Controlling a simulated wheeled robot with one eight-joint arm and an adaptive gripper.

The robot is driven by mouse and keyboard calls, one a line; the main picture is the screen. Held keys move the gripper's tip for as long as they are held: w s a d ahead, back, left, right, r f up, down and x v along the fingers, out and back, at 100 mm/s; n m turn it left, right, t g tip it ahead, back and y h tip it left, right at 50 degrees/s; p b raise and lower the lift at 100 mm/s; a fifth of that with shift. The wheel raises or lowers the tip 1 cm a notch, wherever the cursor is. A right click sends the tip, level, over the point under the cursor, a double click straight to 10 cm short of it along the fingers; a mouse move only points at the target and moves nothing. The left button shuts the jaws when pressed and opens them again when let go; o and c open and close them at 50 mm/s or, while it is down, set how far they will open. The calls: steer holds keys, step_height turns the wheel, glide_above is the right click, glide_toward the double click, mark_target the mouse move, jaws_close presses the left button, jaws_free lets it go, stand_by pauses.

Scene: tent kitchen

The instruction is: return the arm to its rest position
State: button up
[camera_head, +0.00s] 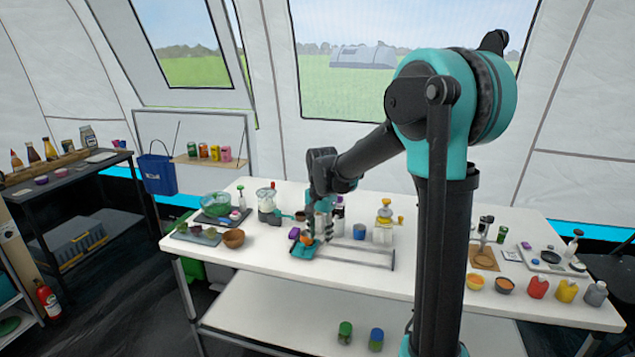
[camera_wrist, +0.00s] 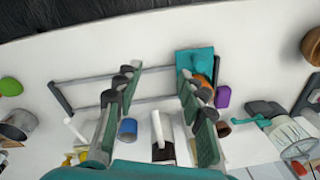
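My arm reaches out over the white table (camera_head: 420,285). My gripper (camera_head: 318,238) points down above the table's left half, close to a small teal tray (camera_head: 303,251). In the wrist view my gripper (camera_wrist: 158,80) is open: its two green-padded fingers stand apart, with nothing held between them. The teal tray (camera_wrist: 194,60) lies by the right fingertip, with an orange item partly hidden behind that finger. A grey rail frame (camera_wrist: 78,109) runs across the table below the fingers.
A purple block (camera_wrist: 222,96) lies right of the fingers. A blue jar (camera_head: 359,231) and a yellow-topped grinder (camera_head: 384,222) stand right of my gripper. A brown bowl (camera_head: 234,239) and a green bowl (camera_head: 216,203) stand left. Bare tabletop lies in front.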

steer(key=s+d+f+n+t, duration=0.1)
steer(key=s+d+f+n, duration=0.2)
steer(key=s+d, duration=0.4)
steer(key=s+d+f+n+t, duration=0.2)
steer(key=s+d+f+n, duration=0.2)
steer(key=s, duration=1.2)
steer(key=d+f, duration=0.1)
steer(key=d, duration=0.2)
steer(key=shift+d+n, duration=0.3)
steer(key=shift+r, duration=0.1)
